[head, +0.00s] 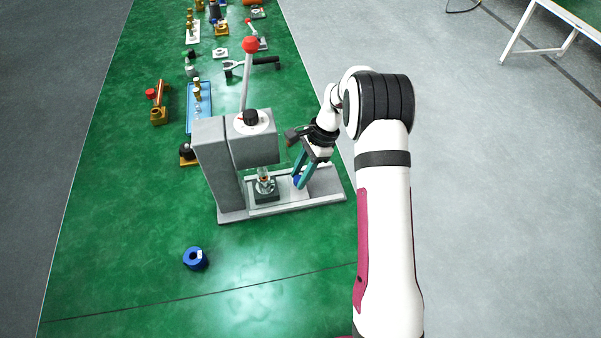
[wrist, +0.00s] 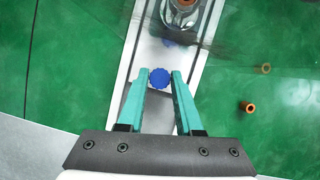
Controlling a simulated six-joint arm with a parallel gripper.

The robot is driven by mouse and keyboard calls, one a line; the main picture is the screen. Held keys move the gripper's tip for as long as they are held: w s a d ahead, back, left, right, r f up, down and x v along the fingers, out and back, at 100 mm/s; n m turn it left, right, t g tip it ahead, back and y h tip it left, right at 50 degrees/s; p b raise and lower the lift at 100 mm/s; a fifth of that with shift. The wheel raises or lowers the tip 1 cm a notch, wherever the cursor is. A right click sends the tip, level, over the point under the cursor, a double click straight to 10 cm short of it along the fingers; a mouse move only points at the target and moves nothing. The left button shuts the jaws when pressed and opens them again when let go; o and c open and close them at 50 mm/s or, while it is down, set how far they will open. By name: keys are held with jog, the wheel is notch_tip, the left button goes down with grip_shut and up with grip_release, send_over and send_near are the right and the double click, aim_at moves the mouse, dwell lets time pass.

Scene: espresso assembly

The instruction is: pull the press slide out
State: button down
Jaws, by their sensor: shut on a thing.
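The grey press (head: 226,165) stands upright on the green mat, with a lever ending in a red ball. Its slide (head: 284,187) is a light plate low in the base; it also shows in the wrist view (wrist: 146,52). A dark block with a metal and glass-like part (head: 264,185) sits at the slide's inner end, under the press head. A blue round knob (wrist: 160,78) stands on the slide. My gripper (head: 298,182) is low over the base on the right side. In the wrist view its teal fingers (wrist: 160,82) are shut on the blue knob.
A blue ring-shaped part (head: 195,258) lies on the mat in front of the press. A blue tray (head: 199,108) and several brass and dark parts lie behind and left. An orange part (wrist: 247,107) lies beside the press in the wrist view. The front mat is mostly clear.

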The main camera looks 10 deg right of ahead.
dwell(0.8)
jog(key=d, duration=1.1)
jog(key=shift+d, duration=0.3)
jog(key=c, duration=0.6)
grip_release()
jog(key=v, duration=1.5)
jog(key=shift+w+d+r, duration=0.1)
jog(key=shift+r, duration=0.3)
